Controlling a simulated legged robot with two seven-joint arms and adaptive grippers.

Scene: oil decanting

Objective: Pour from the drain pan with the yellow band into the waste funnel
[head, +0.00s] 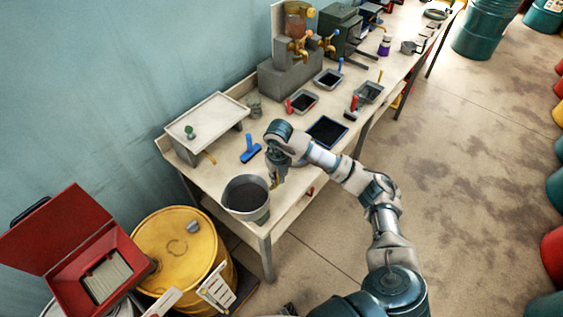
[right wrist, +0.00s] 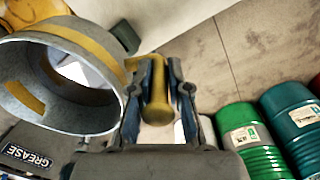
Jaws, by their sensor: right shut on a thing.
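The drain pan (head: 246,198) is a round grey vessel with dark liquid inside, roughly upright at the table's near left corner. I cannot tell whether it touches the table. In the right wrist view the pan (right wrist: 75,38) fills the left side and shows its yellow band. My right gripper (head: 276,180) is right of the pan, shut on its yellow handle (right wrist: 158,100). The red waste funnel (head: 62,262) stands at the lower left with its lid open and a pale grate inside. My left gripper is not in view.
A yellow drum (head: 180,250) stands between the funnel and the table. The table (head: 225,172) carries a raised pale tray (head: 207,118), a blue-handled tool (head: 250,149) and several small dark trays. Green drums (right wrist: 248,140) stand on the floor. The wall is close behind the table.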

